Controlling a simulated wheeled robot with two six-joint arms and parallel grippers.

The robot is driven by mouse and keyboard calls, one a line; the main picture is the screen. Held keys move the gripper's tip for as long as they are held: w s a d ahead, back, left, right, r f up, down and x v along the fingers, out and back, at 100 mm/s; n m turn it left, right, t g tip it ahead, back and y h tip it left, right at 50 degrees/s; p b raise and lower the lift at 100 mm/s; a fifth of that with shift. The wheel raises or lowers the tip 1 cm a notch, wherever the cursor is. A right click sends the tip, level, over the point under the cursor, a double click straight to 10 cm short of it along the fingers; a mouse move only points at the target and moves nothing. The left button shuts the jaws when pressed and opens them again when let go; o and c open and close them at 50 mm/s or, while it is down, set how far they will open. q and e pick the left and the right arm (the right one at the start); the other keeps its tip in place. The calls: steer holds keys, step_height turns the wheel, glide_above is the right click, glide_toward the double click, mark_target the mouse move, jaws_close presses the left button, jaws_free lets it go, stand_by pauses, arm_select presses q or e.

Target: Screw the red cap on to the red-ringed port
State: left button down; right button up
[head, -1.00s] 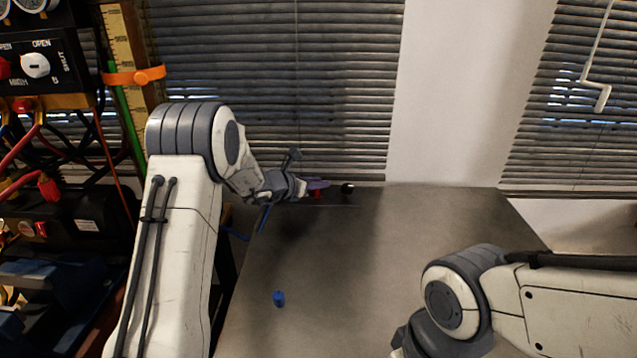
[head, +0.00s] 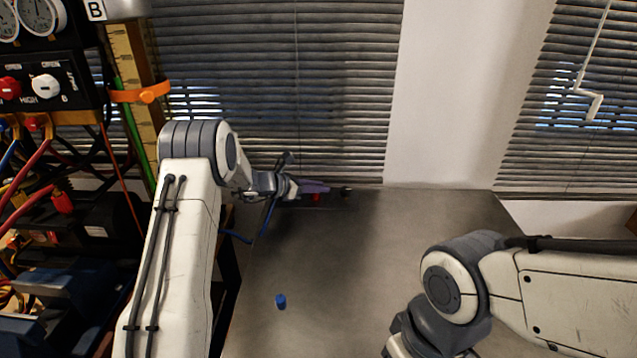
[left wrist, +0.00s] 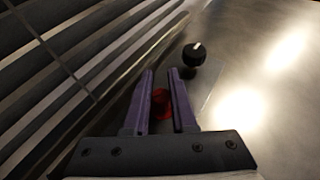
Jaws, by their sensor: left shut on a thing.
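My left gripper (head: 318,187), with purple fingers, is at the far edge of the grey table (head: 400,260). It is shut on the red cap (head: 316,197), which shows partly below the fingers. In the left wrist view the red cap (left wrist: 161,104) sits between the two fingers (left wrist: 160,88). The fingers hide part of the cap in the head view. I cannot make out the red-ringed port. My right arm (head: 450,290) comes in from the right, with its gripper out of the picture.
A small black knob (head: 346,192) stands just beyond the left fingertips, also in the left wrist view (left wrist: 194,54). A blue cap (head: 280,301) is on the near table. Window blinds (head: 280,100) rise behind. A rig with gauges (head: 36,14) and hoses is at left. The table's middle is clear.

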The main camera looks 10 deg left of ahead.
arm_select(q)
steer(key=shift+a+r+m+g+h+p, duration=0.25)
steer(key=shift+m+g+h+p, duration=0.3)
steer(key=shift+m+p, duration=0.25)
steer(key=shift+f+g, duration=0.15)
steer(key=shift+g, duration=0.1)
